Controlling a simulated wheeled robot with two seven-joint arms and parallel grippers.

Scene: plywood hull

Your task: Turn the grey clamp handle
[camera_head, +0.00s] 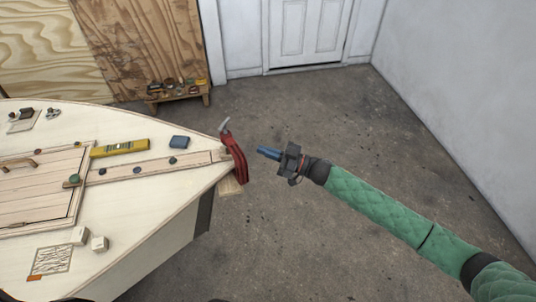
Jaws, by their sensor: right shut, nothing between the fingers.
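The red clamp (237,163) grips the pointed tip of the plywood hull, over the end of a wooden strip. Its grey handle (226,126) sticks up at the clamp's upper end, tilted. My right gripper (260,151) points left toward the clamp, a short gap to the right of it, with bare floor behind. Its blue fingers are together and hold nothing. The grey handle is up and to the left of the fingertips. My left gripper is not in view.
A low wooden bench (178,95) with small items stands at the back. The floor right of the hull is clear.

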